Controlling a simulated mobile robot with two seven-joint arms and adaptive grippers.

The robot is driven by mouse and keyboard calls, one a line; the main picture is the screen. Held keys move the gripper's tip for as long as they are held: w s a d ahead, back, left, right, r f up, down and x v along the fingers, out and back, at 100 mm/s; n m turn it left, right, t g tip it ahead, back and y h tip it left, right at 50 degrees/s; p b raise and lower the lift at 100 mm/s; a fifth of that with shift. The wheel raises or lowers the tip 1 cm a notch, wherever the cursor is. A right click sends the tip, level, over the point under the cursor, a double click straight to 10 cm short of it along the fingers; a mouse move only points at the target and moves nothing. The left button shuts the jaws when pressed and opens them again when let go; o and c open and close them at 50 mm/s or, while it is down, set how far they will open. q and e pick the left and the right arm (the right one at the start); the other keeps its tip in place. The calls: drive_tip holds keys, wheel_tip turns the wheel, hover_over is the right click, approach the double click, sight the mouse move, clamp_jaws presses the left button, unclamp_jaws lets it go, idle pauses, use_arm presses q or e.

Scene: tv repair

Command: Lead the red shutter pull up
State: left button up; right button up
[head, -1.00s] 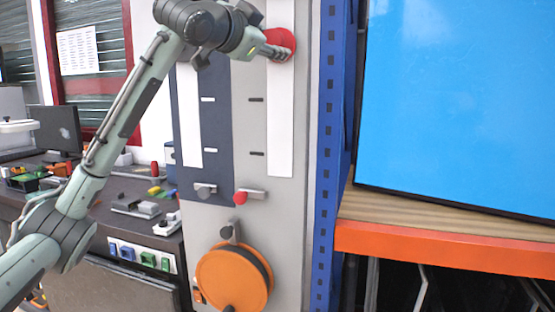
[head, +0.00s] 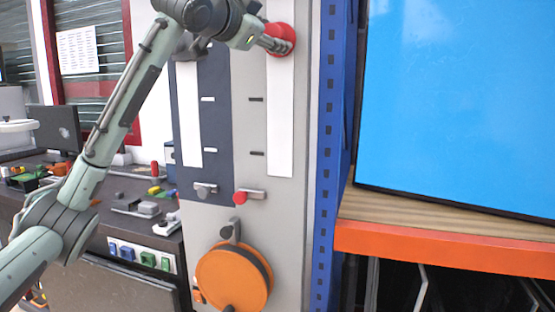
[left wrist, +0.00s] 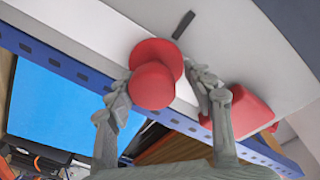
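The red shutter pull (head: 284,33), a round knob, is at the upper part of the right white strip (head: 281,120) on the grey panel. My left gripper (head: 272,42) reaches it from the left. In the left wrist view the red pull (left wrist: 153,85) sits between the two fingers of my left gripper (left wrist: 160,82), with a fingertip close against each side. The fingers look shut on it. My right gripper is in neither view.
A second white strip (head: 190,120) lies on the dark panel to the left. Below are a small red-knobbed lever (head: 241,197) and an orange wheel (head: 232,277). A blue perforated post (head: 328,150) and a blue screen (head: 460,100) stand right. Another red piece (left wrist: 250,108) shows beside the right finger.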

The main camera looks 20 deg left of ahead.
use_arm(q)
drive_tip(key=shift+o, duration=0.5)
drive_tip(key=shift+d+f, duration=0.1)
drive_tip(key=shift+s+f, duration=0.1)
drive_tip(key=shift+s, duration=0.15)
drive_tip(key=s+a+b, duration=0.1)
drive_tip(key=s, duration=0.6)
drive_tip(key=shift+s, duration=0.15)
drive_tip(key=shift+a, duration=0.1)
idle(0.6)
